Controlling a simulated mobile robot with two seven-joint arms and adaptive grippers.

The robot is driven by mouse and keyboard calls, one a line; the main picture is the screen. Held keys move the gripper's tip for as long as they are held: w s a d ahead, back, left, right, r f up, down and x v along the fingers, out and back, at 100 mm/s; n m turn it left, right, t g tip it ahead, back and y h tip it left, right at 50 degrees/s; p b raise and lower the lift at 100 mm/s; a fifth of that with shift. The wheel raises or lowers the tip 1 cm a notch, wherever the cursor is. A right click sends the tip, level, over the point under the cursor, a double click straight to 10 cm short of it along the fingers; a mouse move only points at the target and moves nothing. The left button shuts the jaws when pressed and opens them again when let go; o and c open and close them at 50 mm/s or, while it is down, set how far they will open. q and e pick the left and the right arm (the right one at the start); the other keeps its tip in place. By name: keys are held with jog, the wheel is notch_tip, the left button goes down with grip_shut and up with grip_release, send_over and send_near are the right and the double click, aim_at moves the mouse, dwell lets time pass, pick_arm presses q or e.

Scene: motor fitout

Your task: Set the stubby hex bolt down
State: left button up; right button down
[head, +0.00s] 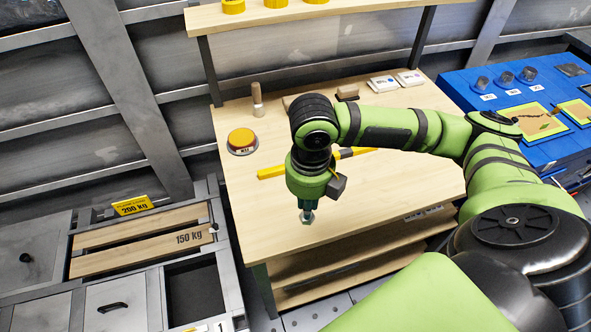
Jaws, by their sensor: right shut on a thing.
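My right gripper (307,206) points down over the front part of the wooden workbench (380,195). It is shut on the stubby hex bolt (307,217), a small grey-green piece that shows at the fingertips. The gripper hides most of the bolt, and I cannot tell whether the bolt touches the bench top. My left gripper is not in view.
A yellow bar-shaped tool (272,172) lies behind the gripper. An orange round container (242,140) and a wooden-handled tool (257,100) stand at the back left. White boxes (409,78) lie at the back. Bare bench top lies right of the gripper.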

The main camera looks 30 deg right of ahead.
jog(key=w+f, duration=0.3)
jog(key=w+f+p, duration=0.1)
jog(key=w+f, duration=0.2)
jog(key=w+f+p, duration=0.1)
jog(key=w+f, duration=0.2)
jog(key=w, duration=0.1)
jog(key=shift+a, duration=0.25)
jog(key=shift+f, duration=0.45)
jog(key=c, duration=1.5)
grip_release()
jog(key=shift+f, duration=0.15)
jog(key=shift+o, duration=1.4)
notch_tip(320, 180, up, 12)
jog(key=b, duration=0.2)
jog(key=shift+r, duration=0.2)
